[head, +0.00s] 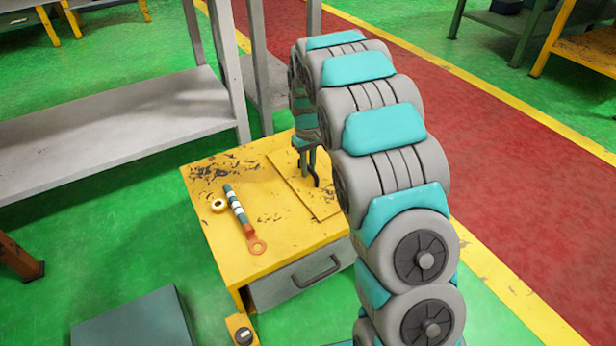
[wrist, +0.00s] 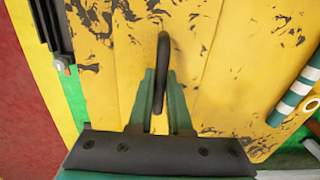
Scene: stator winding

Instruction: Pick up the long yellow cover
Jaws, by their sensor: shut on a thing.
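The long yellow cover (head: 318,203) is a flat, worn yellow panel on top of the yellow cabinet (head: 232,240), towards its right side. In the wrist view the cover (wrist: 188,70) fills the middle and has a thin dark handle (wrist: 163,48) standing up from it. My gripper (head: 309,170) points down over the cover. In the wrist view my gripper (wrist: 160,95) is shut on the handle, with one green finger on each side. The cover looks flat on the cabinet top. My arm hides part of its right side in the head view.
A green-and-white banded rod with a copper ring end (head: 237,212) and a small brass ring (head: 219,205) lie left of the cover. The cabinet has a grey drawer with a dark handle (head: 316,272). A grey shelf rack (head: 120,125) stands behind left.

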